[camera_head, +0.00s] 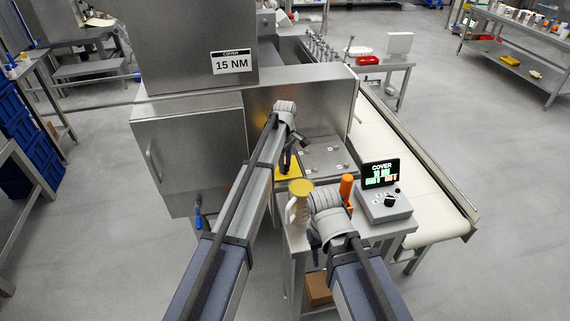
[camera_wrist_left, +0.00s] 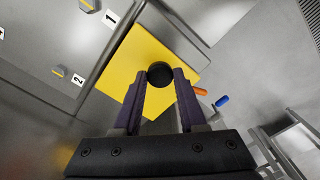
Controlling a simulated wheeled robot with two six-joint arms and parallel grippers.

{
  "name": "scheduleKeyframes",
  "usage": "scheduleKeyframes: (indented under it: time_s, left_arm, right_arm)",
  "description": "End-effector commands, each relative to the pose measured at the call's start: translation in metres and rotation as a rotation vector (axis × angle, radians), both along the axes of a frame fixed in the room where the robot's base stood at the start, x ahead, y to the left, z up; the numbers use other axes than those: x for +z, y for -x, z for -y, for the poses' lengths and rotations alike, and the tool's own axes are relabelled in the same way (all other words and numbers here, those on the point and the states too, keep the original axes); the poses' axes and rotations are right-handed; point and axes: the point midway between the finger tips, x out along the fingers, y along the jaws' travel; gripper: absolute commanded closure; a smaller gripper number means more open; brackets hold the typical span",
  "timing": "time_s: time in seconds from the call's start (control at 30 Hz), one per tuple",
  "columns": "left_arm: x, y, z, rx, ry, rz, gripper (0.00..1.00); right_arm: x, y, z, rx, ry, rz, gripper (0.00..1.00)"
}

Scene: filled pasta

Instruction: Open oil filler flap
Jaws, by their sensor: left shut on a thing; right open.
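The yellow oil filler flap (camera_wrist_left: 125,70) fills the middle of the left wrist view, with a round black knob (camera_wrist_left: 160,73) on it. My left gripper (camera_wrist_left: 158,84) is shut on the knob, one finger on each side. In the head view the flap (camera_head: 284,186) shows partly behind my left gripper (camera_head: 290,150) and arm. I cannot tell whether the flap lies flat or is raised. My right gripper (camera_head: 316,243) is open, low over the small steel table, its fingers mostly hidden by its wrist.
A pale jug with a yellow top (camera_head: 299,188) and an orange object (camera_head: 346,187) stand beside my right wrist. A conveyor (camera_head: 410,165) runs behind. Steel panels with numbered labels adjoin the flap.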

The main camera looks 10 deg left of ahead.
Motion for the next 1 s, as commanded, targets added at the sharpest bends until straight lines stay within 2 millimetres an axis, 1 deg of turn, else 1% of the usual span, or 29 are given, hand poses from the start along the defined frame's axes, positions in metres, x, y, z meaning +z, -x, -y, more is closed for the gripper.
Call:
scheduleKeyframes:
  time_s: [0.77, 0.87, 1.0]
  left_arm:
    - [0.001, -0.001, 0.0, 0.0, 0.002, -0.005, 1.0]
    - [0.008, -0.009, -0.001, 0.002, 0.019, -0.057, 1.0]
    - [0.02, -0.021, -0.004, 0.003, 0.062, -0.191, 1.0]
  right_arm:
    - [0.001, 0.0, 0.0, 0.0, 0.0, 0.0, 0.5]
    - [0.008, 0.0, 0.0, 0.0, 0.0, 0.0, 0.5]
    - [0.016, 0.0, 0.0, 0.0, 0.0, 0.0, 0.5]
